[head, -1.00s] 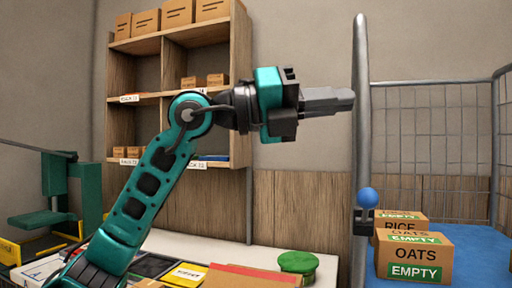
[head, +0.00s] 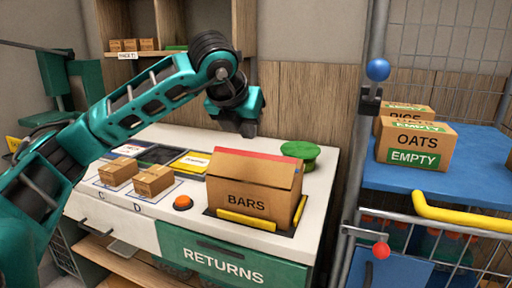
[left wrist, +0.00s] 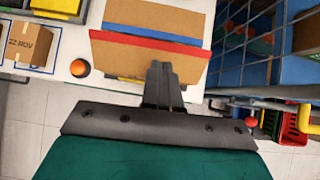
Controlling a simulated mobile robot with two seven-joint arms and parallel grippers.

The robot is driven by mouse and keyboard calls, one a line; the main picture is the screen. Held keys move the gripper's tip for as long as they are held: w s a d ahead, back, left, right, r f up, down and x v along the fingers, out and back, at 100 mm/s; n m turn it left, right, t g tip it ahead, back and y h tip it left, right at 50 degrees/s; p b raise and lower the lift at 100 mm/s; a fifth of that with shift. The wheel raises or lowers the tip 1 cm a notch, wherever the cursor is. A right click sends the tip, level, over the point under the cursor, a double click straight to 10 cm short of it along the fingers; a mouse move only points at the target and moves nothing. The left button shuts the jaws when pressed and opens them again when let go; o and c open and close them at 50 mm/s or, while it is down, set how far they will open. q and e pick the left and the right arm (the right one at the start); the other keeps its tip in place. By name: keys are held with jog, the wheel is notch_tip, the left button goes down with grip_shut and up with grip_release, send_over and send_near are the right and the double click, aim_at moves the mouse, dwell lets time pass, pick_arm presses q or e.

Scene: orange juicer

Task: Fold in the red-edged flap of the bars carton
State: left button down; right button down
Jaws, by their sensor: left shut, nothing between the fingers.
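The bars carton (head: 247,207) stands on the white counter in the head view, its BARS label facing me. The red-edged flap (head: 262,153) shows as a red strip along the carton's top, behind a brown panel. In the left wrist view the red edge (left wrist: 160,39) runs across the carton beside a blue edge (left wrist: 130,27). My left gripper (head: 249,131) is shut and empty, pointing down above the far side of the carton. In the left wrist view its fingers (left wrist: 162,72) overlap the brown panel below the red edge; contact cannot be told. My right gripper is not in view.
An orange button (head: 183,203) and two small boxes (head: 153,181) are left of the carton. A green round object (head: 299,150) stands behind it at right. A wire cart with a blue shelf (head: 380,177) and OATS box (head: 416,147) is on the right.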

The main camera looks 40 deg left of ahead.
pick_arm(q)
jog(key=x, duration=0.8)
jog(key=shift+w+f, duration=0.15)
jog(key=shift+f, duration=0.05)
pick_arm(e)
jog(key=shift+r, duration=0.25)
pick_arm(q)
jog(key=shift+p, duration=0.4)
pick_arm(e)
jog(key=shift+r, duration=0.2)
